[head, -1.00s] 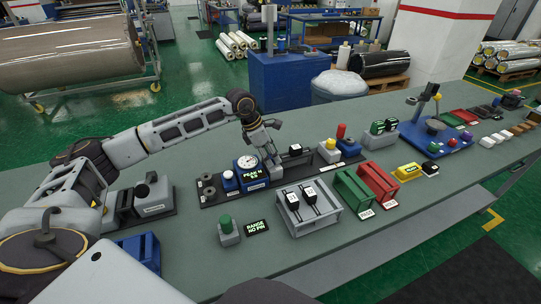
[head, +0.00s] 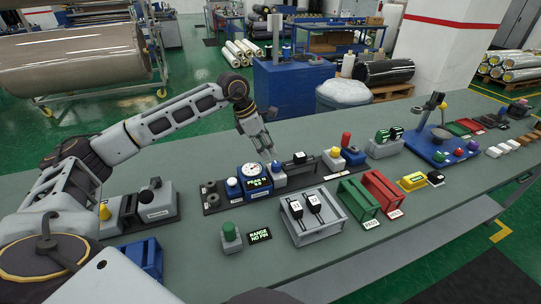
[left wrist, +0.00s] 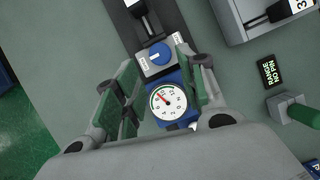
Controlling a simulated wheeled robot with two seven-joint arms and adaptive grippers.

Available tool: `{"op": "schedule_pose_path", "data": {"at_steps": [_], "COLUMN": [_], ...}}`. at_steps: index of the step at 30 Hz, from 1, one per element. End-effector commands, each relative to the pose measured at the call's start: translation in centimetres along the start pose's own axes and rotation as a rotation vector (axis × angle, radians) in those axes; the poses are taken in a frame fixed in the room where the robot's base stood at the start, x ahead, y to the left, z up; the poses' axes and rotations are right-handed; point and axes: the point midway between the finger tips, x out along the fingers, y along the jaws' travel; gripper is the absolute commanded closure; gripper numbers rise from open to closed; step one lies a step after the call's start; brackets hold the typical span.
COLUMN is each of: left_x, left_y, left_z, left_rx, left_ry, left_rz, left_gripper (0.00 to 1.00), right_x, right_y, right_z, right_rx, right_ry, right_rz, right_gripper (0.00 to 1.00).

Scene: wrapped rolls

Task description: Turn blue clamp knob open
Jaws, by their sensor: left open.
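The blue clamp knob (head: 277,165) sits on a small grey block just right of the blue dial gauge (head: 252,171). In the left wrist view the round knob (left wrist: 159,53) has a white pointer line, with small white labels around it that I cannot read for sure. My left gripper (head: 266,153) is open, pointing down just above the knob and not gripping it. In the left wrist view its green-padded fingers (left wrist: 156,85) stand apart, with the knob beyond and between their tips and the gauge (left wrist: 167,103) nearer the palm. My right gripper is not in view.
A grey tray (head: 318,229) holds black pieces in front.

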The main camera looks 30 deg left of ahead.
Motion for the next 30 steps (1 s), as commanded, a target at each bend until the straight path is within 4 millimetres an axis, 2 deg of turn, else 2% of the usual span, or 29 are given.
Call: {"op": "schedule_pose_path", "data": {"at_steps": [6, 11, 30], "left_x": [-2.9, -3.9, -4.2], "left_y": [0.0, 0.0, 0.0], "left_z": [0.1, 0.0, 0.0], "left_rx": [0.0, 0.0, 0.0], "left_ry": [-0.002, -0.001, -0.001], "left_rz": [0.002, 0.001, 0.001], "left_gripper": [0.59, 0.59, 0.59], "right_x": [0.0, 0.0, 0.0], "right_y": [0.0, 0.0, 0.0], "right_z": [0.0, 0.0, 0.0], "right_rx": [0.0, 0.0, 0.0], "right_ry": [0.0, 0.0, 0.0], "right_rz": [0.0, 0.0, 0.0], "right_gripper": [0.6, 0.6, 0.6]}}
